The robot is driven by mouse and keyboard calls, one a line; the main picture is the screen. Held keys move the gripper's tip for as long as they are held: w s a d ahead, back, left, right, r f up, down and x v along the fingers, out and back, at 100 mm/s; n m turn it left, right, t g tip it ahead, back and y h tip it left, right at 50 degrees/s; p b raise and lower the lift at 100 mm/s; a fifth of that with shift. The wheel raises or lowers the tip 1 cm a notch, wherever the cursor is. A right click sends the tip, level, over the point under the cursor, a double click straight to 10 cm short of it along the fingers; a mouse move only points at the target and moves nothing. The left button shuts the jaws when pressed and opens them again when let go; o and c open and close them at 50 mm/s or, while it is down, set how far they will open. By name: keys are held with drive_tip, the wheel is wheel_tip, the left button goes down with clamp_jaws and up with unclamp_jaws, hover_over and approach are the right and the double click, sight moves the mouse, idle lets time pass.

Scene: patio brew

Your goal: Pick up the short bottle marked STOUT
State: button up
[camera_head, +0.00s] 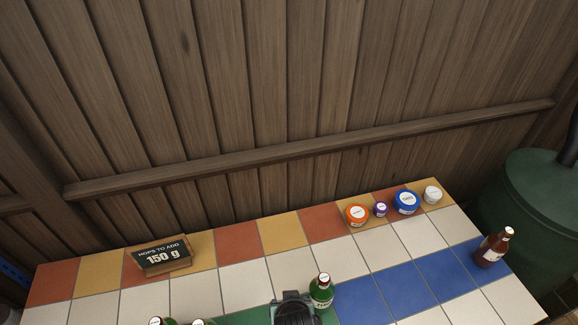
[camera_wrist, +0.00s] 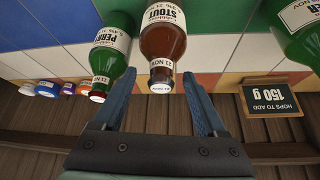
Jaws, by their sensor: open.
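The brown bottle marked STOUT (camera_wrist: 163,40) stands in the middle of the wrist view, which shows it upside down. Its neck and white cap (camera_wrist: 161,80) lie between the two blue fingers of my gripper (camera_wrist: 160,90), with room on either side. My gripper is open and holds nothing. In the head view my gripper (camera_head: 297,309) is at the bottom edge over the tiled counter, and I cannot make out the STOUT bottle there.
A green bottle marked PERRY (camera_wrist: 109,50) stands close beside the STOUT bottle. Another green bottle (camera_wrist: 302,36) is at the right. A brown bottle (camera_head: 493,247), its label unreadable, stands far right. Small jars (camera_head: 405,203) and a hops sign (camera_head: 161,257) sit along the counter's back.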

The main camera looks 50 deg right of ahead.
drive_tip(key=shift+x, duration=1.95)
drive_tip(key=shift+w, duration=0.1)
drive_tip(key=shift+r, duration=0.1)
clamp_jaws()
drive_tip(key=shift+a+f, duration=0.15)
drive_tip(key=shift+f, duration=0.05)
